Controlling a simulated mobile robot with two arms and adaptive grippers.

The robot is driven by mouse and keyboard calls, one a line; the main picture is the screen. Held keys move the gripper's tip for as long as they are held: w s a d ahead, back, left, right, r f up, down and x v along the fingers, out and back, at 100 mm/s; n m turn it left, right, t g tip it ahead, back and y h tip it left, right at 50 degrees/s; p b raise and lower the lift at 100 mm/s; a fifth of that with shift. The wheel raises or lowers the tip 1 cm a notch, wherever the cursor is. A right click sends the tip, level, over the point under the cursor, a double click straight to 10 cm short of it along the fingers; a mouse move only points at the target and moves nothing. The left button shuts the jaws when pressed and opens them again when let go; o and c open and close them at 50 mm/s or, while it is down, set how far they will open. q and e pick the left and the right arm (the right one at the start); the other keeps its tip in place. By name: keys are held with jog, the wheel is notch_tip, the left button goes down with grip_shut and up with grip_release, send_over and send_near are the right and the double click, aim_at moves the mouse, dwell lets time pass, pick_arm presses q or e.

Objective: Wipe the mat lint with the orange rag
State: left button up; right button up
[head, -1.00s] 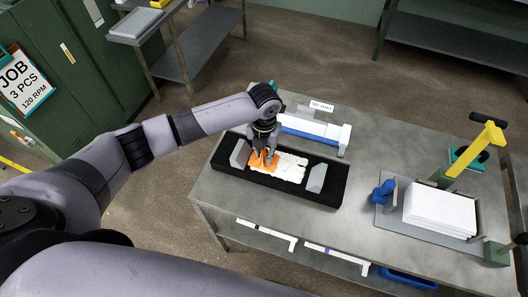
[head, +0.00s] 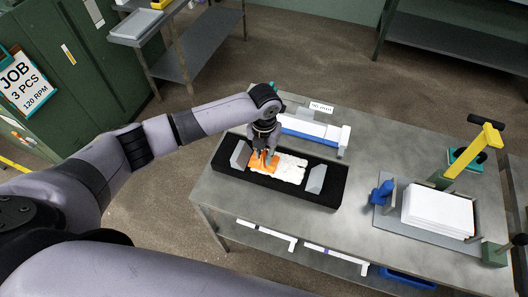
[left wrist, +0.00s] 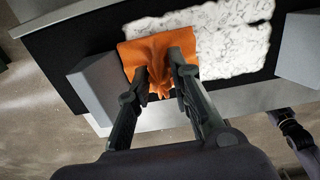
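The orange rag (head: 259,166) lies on the left part of the black mat (head: 325,196), over the left end of the patchy white lint (head: 291,168). My left gripper (head: 265,158) is above the rag. In the left wrist view, its fingers (left wrist: 160,72) are closed around a bunched fold of the rag (left wrist: 134,52), which spreads flat beyond them. The lint (left wrist: 233,42) extends to the right of the rag there. The lint beneath the rag is hidden.
Grey blocks stand on the mat at the left (head: 240,154) and right (head: 317,178) of the lint. A blue-and-white device (head: 312,132) sits behind the mat. A white stack (head: 438,212), a blue object (head: 382,194) and a yellow-handled tool (head: 468,150) stand at the table's right.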

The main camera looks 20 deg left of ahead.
pick_arm(q)
grip_shut()
dwell(0.3)
jog(key=shift+s+d+f, duration=0.1)
jog(key=shift+s+d, duration=0.05)
jog(key=shift+d, duration=1.15)
jog(key=shift+a+p, duration=0.4)
jog(key=shift+a, duration=0.85)
jog(key=shift+d, duration=2.6)
